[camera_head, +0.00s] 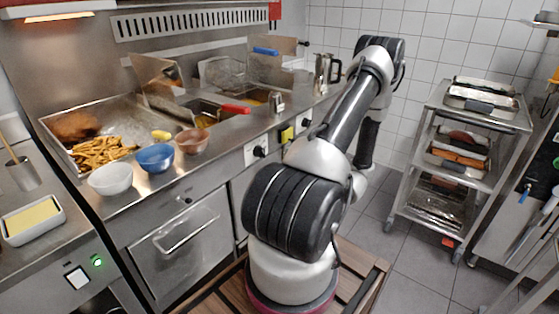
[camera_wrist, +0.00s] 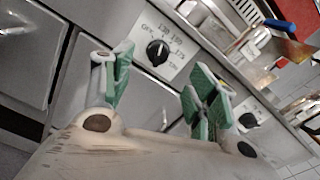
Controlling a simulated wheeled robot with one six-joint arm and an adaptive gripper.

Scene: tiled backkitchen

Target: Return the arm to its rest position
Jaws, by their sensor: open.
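My arm (camera_head: 350,112) rises from its base, bends at a high elbow and comes down again on the far side, in front of the fryer counter. My gripper (camera_wrist: 160,95) is open and empty in the wrist view, its two green-padded fingers wide apart. Behind the fingers are the counter's front panel and a black control knob (camera_wrist: 158,52); nothing lies between the pads. In the head view the gripper is mostly hidden behind my own arm, so its exact distance from the panel cannot be told.
The steel counter (camera_head: 150,197) runs along the left with a fries tray, a white bowl (camera_head: 111,178), a blue bowl (camera_head: 156,158) and a brown bowl (camera_head: 192,141). A red-handled fryer basket (camera_head: 236,109) stands behind. A trolley (camera_head: 404,172) is at right; grey floor between is clear.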

